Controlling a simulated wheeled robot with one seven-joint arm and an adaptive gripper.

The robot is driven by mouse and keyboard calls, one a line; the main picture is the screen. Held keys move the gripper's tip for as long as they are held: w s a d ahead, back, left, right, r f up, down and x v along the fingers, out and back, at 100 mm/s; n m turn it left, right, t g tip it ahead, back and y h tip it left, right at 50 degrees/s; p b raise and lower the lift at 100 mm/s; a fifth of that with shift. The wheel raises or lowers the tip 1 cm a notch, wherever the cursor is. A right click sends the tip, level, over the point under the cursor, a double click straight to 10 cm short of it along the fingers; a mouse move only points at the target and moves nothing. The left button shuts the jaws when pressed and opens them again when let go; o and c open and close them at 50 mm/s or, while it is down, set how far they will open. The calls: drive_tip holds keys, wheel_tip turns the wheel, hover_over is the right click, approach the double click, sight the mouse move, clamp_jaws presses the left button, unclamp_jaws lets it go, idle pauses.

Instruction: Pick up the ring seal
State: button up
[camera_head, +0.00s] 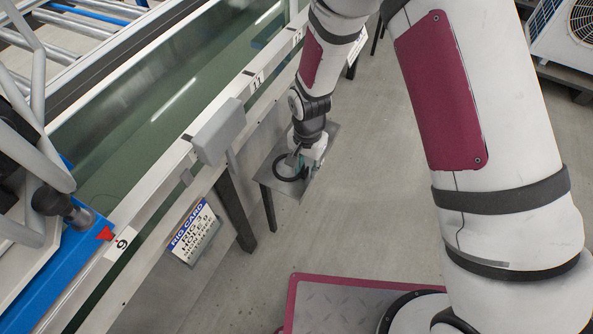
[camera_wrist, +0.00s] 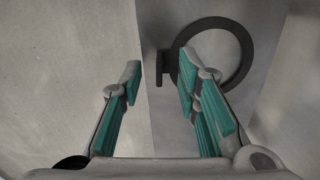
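The ring seal is a dark ring (camera_wrist: 213,22) with a small dark tab (camera_wrist: 163,66) on its left side in the wrist view. In the head view the ring seal (camera_head: 277,172) shows over a small grey metal table (camera_head: 328,141), partly hidden by my gripper (camera_head: 301,159). In the wrist view my gripper (camera_wrist: 160,74) is open. The tab shows in the gap between the fingertips, and the right finger overlaps the ring's lower left. I cannot tell whether the fingers touch it.
A conveyor with a green belt (camera_head: 165,115) and a white rail runs along the left. A grey box (camera_head: 217,131) is fixed on the rail near the small table. A rig card (camera_head: 194,233) hangs below the rail. Clear floor (camera_head: 375,190) lies right of the table.

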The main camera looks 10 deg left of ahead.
drive_tip(key=shift+f, duration=0.35)
clamp_jaws()
drive_tip(key=shift+r, duration=0.1)
